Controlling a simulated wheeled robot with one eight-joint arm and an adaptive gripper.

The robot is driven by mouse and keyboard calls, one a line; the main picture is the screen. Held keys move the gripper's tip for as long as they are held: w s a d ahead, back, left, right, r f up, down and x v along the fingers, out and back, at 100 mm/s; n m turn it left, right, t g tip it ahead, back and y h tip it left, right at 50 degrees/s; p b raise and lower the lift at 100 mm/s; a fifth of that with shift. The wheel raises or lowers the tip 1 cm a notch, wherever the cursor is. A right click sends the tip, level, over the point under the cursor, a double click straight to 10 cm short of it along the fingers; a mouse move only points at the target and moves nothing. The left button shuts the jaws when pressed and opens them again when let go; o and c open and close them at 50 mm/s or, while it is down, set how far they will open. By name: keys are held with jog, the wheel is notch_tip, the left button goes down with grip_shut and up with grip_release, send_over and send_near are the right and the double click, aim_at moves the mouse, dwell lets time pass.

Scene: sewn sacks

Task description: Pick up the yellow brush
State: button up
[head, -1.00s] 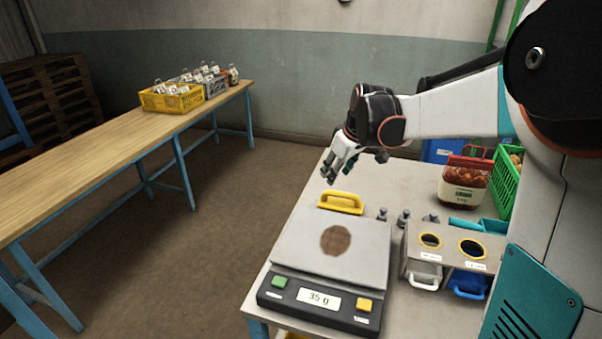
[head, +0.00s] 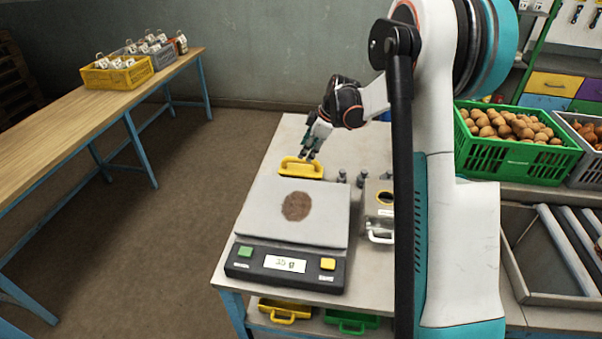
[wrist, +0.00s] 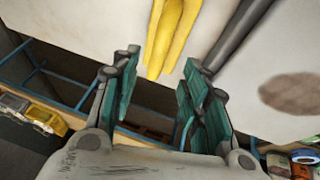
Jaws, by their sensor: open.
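The yellow brush (head: 300,169) lies on the table just behind the scale, its raised handle upward in the head view. In the wrist view, the yellow brush (wrist: 172,38) shows in the upper middle, ahead of the fingers and roughly between them. My gripper (head: 309,154) is just above the brush in the head view, pointing down. In the wrist view, my gripper (wrist: 161,60) has its two teal fingers wide apart with nothing between their pads. Whether a fingertip touches the brush cannot be told.
The scale (head: 246,213), reading 35 g, carries a brown round patch. Small grey weights (head: 342,176) stand to the brush's right, near a grey box (head: 372,206). A green crate (head: 512,158) of brown round items is farther right. Floor is open to the left.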

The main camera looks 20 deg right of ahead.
aim_at(301, 167)
jog(key=b+x, duration=0.1)
jog(key=x, duration=0.5)
jog(key=shift+w+f+b, duration=0.15)
jog(key=shift+w+b, duration=0.05)
jog(key=shift+b, duration=0.2)
grip_shut()
